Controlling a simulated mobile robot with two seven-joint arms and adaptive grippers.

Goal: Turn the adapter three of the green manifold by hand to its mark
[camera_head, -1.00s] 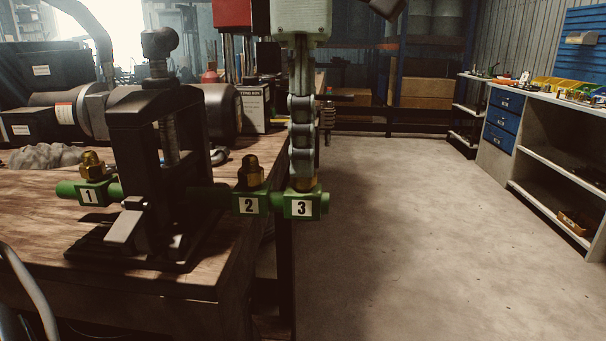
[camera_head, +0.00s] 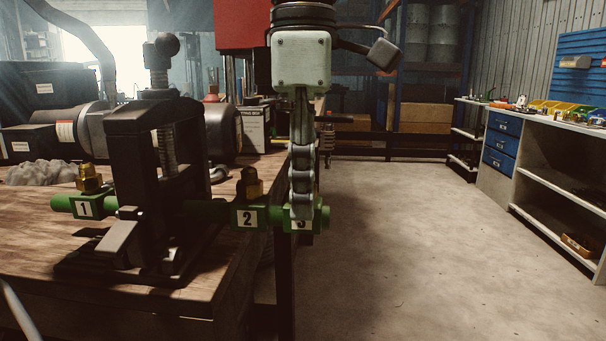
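The green manifold (camera_head: 322,217) runs sideways through a black clamp (camera_head: 125,140) on the bench, with blocks marked 1 (camera_head: 84,208), 2 (camera_head: 247,218) and 3. Brass adapters stand up from block 1 (camera_head: 88,180) and block 2 (camera_head: 250,184). My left gripper (camera_head: 301,212) points straight down at block 3, seen side-on. Its fingers cover most of the 3 label and hide adapter three and any mark there. One finger hides the other, so I cannot see the gap between them or whether they touch the adapter. My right gripper is not in view.
The wooden bench (camera_head: 120,300) ends just left of block 3, which overhangs open floor (camera_head: 400,260). A black motor-like machine (camera_head: 215,130) and a red machine (camera_head: 240,25) stand behind. A side shelf unit (camera_head: 560,180) is far right.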

